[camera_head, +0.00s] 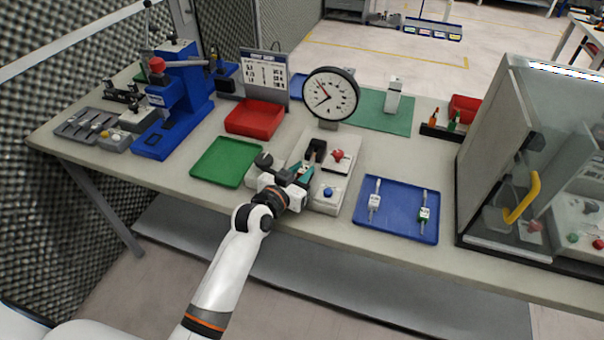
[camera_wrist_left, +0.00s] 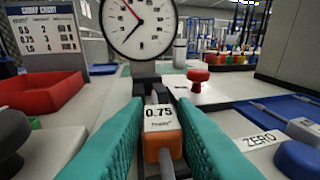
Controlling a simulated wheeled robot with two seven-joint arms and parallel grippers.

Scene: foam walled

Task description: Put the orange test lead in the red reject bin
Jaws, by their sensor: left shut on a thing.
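The orange test lead (camera_wrist_left: 164,146), with a white label reading 0.75, is between the teal fingers of my left gripper (camera_head: 303,173) in the left wrist view. My left gripper is shut on it. Its far end reaches toward the dark clamp (camera_head: 317,147) of the pull tester below the round dial (camera_head: 330,95); I cannot tell whether it sits in the clamp. In the head view the fingers mostly hide the lead. A red tray (camera_head: 255,118), the likely reject bin, lies left of the tester and also shows in the left wrist view (camera_wrist_left: 40,92). My right gripper is not in view.
A green tray (camera_head: 226,161) lies left of my left gripper. A blue tray (camera_head: 397,209) with two leads lies to the right. The tester has a red knob (camera_head: 338,155) and a blue button (camera_head: 328,192). A blue press (camera_head: 178,100) and a glass cabinet (camera_head: 530,160) flank the bench.

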